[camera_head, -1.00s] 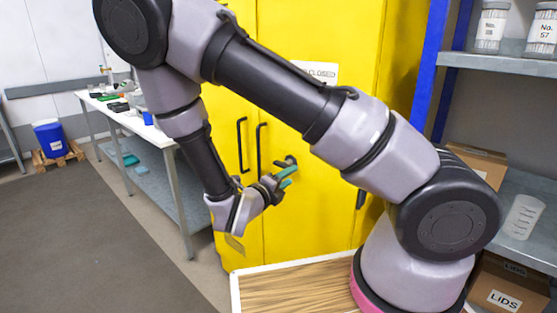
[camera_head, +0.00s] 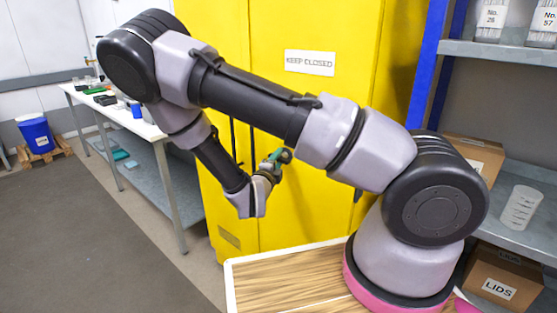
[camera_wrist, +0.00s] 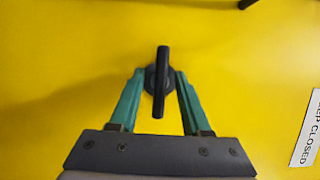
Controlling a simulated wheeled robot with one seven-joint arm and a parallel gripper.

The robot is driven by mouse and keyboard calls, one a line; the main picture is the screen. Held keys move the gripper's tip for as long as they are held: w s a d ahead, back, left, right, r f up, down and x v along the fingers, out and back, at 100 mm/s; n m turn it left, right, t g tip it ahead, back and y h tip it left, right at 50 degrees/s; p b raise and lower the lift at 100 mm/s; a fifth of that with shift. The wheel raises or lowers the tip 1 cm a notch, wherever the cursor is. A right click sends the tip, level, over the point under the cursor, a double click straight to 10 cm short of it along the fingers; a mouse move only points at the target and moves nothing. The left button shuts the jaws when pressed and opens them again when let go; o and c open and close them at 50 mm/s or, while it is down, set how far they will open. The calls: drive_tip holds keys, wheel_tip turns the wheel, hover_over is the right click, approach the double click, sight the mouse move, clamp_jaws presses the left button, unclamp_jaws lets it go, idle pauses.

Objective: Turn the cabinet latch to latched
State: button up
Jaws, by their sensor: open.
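The yellow cabinet (camera_head: 300,110) stands upright behind my arm. Its latch (camera_wrist: 161,82), a dark bar on a round base, shows in the wrist view, the bar running up and down in that picture. My gripper (camera_wrist: 158,80) is open, with one green finger on each side of the latch. Whether the fingers touch the bar, I cannot tell. In the head view my gripper (camera_head: 278,158) is at the cabinet front, and the latch is hidden or too small to make out there.
A "KEEP CLOSED" sign (camera_head: 310,63) is on the cabinet. Dark door handles (camera_head: 234,140) are partly behind my arm. A workbench (camera_head: 130,120) stands to the left and a shelf (camera_head: 500,55) with boxes to the right. A wood-topped surface (camera_head: 290,285) lies in front.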

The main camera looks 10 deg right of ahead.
drive_tip(key=shift+w+d, duration=0.2)
drive_tip(key=shift+w, duration=0.05)
clamp_jaws()
